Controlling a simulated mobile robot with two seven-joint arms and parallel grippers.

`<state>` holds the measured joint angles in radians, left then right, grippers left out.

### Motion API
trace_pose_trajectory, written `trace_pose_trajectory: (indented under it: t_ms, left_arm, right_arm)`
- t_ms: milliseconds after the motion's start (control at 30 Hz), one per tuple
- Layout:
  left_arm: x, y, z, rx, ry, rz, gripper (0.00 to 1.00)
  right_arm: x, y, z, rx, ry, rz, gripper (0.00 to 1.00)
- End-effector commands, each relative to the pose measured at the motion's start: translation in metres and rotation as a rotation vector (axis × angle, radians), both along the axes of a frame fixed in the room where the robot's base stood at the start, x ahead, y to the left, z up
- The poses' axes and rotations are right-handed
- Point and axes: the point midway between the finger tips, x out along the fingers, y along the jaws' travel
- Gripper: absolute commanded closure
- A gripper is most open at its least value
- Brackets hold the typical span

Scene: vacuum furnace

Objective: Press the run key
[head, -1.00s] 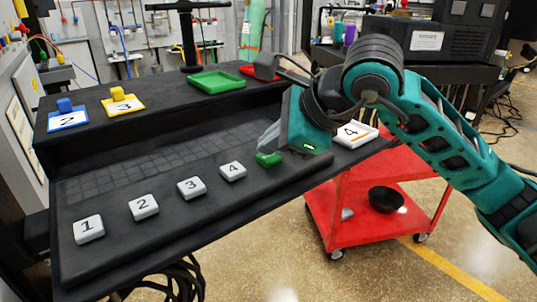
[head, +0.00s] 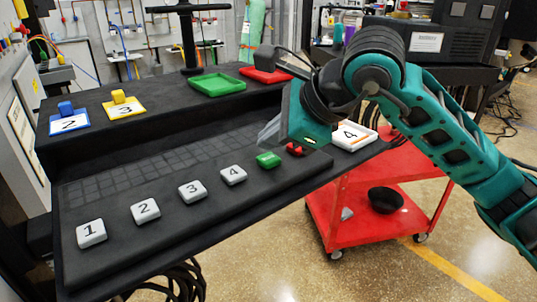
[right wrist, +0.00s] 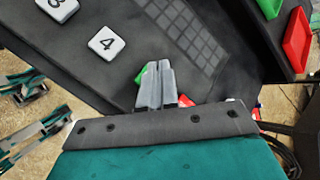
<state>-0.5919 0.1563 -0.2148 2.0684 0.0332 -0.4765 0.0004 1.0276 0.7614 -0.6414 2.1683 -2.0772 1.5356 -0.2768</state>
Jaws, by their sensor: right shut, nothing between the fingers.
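The green key (head: 268,160) sits unmarked on the black key panel (head: 115,258), to the right of the white key 4 (head: 233,175); I take it as the run key. A red key (head: 295,149) shows just right of it. My right gripper (head: 267,138) is shut and empty, its tips just behind the green key in the head view, seemingly above the panel. In the right wrist view the shut fingers (right wrist: 154,68) partly cover the green key (right wrist: 142,75). Contact cannot be told. My left gripper is not in view.
White keys 1 (head: 91,233), 2 (head: 145,210) and 3 (head: 192,191) line the panel. On the raised shelf are a green tray (head: 217,83), a red tray (head: 265,76) and blue and yellow numbered pieces. A white tray marked 4 (head: 354,135) stands right of the gripper.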

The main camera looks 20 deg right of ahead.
Motion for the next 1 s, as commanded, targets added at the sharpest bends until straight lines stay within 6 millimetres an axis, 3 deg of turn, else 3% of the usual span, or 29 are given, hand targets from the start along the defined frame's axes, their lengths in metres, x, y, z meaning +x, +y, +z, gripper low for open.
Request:
trace_pose_trajectory:
  t_ms: [233, 700, 1000]
  left_arm:
    - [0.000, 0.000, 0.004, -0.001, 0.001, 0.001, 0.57]
    - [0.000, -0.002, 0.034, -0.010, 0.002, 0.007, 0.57]
    - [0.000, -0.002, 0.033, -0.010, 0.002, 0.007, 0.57]
  right_arm:
    - [0.000, 0.000, 0.006, 0.001, -0.001, 0.000, 1.00]
    - [0.000, 0.000, 0.050, 0.000, -0.002, 0.001, 1.00]
    - [0.000, 0.000, 0.050, 0.001, 0.000, 0.001, 1.00]
